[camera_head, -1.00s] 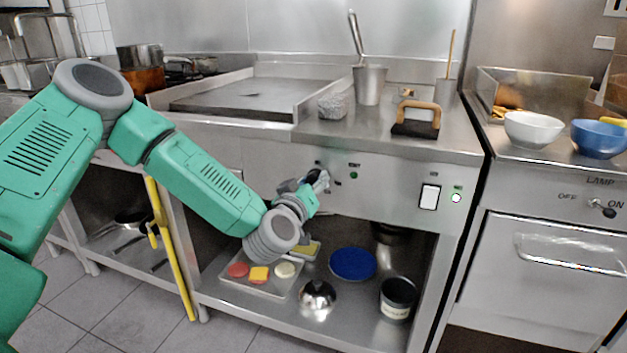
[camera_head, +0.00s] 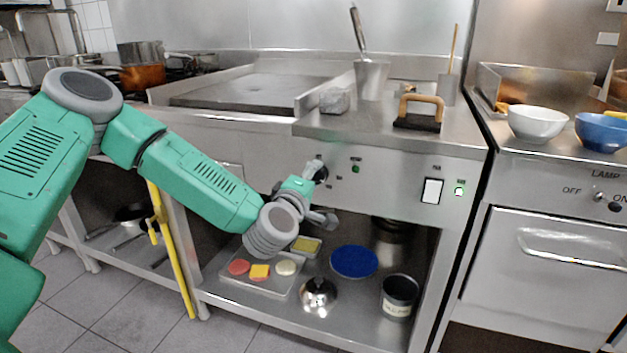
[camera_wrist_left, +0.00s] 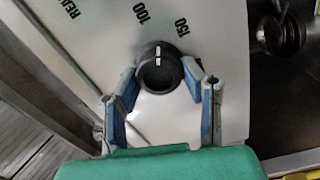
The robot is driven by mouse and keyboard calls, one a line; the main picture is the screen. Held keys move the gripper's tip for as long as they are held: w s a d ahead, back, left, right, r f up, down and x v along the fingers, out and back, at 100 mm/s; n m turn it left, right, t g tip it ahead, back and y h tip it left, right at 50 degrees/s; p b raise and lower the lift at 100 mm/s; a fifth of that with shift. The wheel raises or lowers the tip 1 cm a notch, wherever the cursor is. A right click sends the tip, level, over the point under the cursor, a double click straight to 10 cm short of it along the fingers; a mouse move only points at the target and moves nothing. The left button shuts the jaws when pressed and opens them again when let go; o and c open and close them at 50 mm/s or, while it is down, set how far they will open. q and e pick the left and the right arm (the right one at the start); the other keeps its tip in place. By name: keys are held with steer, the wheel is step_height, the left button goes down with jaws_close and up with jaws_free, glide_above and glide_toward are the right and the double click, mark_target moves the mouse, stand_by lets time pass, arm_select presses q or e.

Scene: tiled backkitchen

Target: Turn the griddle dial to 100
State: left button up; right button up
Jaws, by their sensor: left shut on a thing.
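The griddle dial (camera_wrist_left: 158,76) is a dark round knob on the steel front panel. In the wrist view its white mark points up, between the printed 100 (camera_wrist_left: 140,14) and 150 (camera_wrist_left: 182,28). My left gripper (camera_wrist_left: 165,84) is shut on the dial, with one blue-padded finger on each side. In the head view my left gripper (camera_head: 318,181) is at the panel below the griddle (camera_head: 245,92), and it mostly hides the dial. My right gripper is not in view.
A green indicator (camera_head: 355,169) and a white switch (camera_head: 432,191) with a lit green light are right of the dial. The floor in front is clear.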

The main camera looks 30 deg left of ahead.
arm_select(q)
steer(key=shift+s+f+n+b, duration=0.15)
steer(key=shift+f+n+b, duration=0.3)
steer(key=shift+n, duration=0.65)
steer(key=o, duration=1.1)
steer(key=shift+o, duration=0.2)
steer(key=shift+r, duration=0.1)
steer(key=shift+s+r, duration=0.1)
steer(key=v, duration=1.1)
steer(key=shift+s, duration=0.25)
